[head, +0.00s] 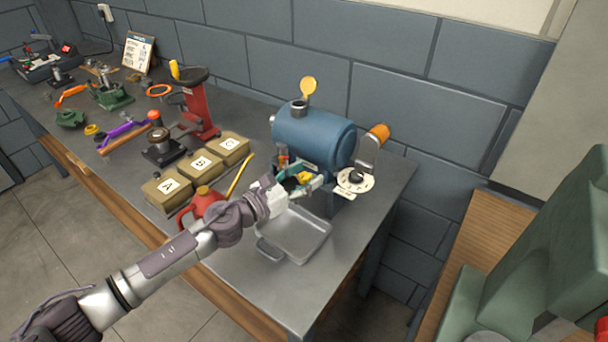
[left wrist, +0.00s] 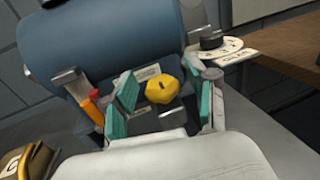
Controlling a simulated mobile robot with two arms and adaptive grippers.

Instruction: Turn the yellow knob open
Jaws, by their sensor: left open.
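The yellow knob (head: 304,177) is on the front of the blue cylindrical machine (head: 315,138), low on its body. In the left wrist view the knob (left wrist: 162,89) is near the picture's middle, with a small dark mark on its face. My left gripper (head: 300,180) is open in front of the machine. In the left wrist view its teal-padded fingers (left wrist: 165,97) stand on either side of the knob, with gaps showing on both sides. Contact is not visible. My right gripper is in neither view.
A grey tray (head: 302,233) lies below my left gripper. A red jug (head: 203,204) and lettered boxes (head: 202,162) stand left of it. A white dial plate (head: 355,181) sits right of the knob. A red stand (head: 200,108) is farther back.

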